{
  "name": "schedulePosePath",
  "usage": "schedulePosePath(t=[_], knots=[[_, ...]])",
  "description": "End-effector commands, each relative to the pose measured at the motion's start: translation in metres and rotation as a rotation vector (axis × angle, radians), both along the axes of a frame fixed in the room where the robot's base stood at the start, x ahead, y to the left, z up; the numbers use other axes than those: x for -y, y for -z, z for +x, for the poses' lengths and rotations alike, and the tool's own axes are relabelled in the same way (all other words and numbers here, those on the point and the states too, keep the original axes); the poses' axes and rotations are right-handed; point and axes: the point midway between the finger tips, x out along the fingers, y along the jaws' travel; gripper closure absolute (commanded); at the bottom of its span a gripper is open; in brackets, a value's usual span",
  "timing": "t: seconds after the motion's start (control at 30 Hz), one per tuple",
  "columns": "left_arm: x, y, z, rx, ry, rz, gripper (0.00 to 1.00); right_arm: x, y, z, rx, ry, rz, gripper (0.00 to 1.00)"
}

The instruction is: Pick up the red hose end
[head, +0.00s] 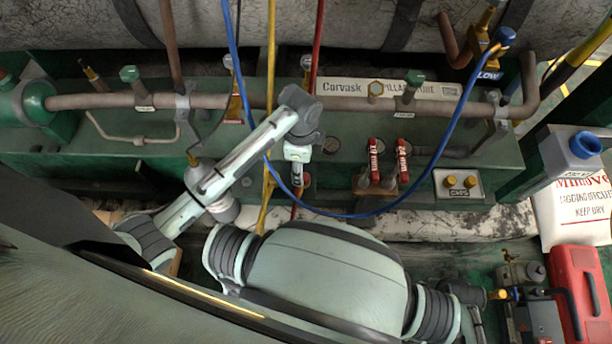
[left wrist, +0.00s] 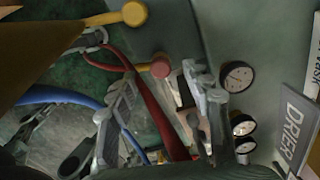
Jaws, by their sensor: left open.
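The red hose end (left wrist: 160,66) has a round red cap and shows in the left wrist view near the top middle. A red hose (left wrist: 165,120) runs down from near it, between my left gripper's fingers. My left gripper (left wrist: 158,85) is open, one finger on each side of the red hose, with the red cap near the fingertips. I cannot tell whether they touch. In the head view my left gripper (head: 298,178) points down at the green panel, and the red hose (head: 318,45) comes down behind the arm. My right gripper is not in view.
A yellow hose end (left wrist: 135,14) is close above the red one. Blue hose (head: 345,214) loops below my left gripper. Red-handled valves (head: 374,160) stand to its right. Gauges (left wrist: 237,76) line the right side in the wrist view. A brown pipe (head: 340,101) crosses the panel.

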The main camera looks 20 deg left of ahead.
Motion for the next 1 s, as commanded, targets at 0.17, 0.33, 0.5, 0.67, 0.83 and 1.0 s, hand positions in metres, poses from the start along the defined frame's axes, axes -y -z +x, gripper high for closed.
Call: schedulePosePath(t=[0.17,0.33,0.5,0.67,0.83,1.0], knots=[[0.004,0.023,-0.001,-0.003,-0.002,-0.001,0.5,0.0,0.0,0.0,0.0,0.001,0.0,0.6],[0.006,0.048,0.0,-0.003,-0.003,0.0,0.5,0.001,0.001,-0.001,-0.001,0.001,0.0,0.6],[0.005,0.058,0.0,0.0,-0.002,-0.001,0.5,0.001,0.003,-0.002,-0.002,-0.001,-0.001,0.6],[0.005,0.058,0.0,0.001,-0.002,-0.001,0.5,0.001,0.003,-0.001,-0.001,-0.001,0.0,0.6],[0.005,0.057,0.0,0.001,-0.002,-0.001,0.69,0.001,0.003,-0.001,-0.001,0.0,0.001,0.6],[0.005,0.057,0.0,0.001,-0.002,-0.001,0.9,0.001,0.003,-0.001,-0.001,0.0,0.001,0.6]])
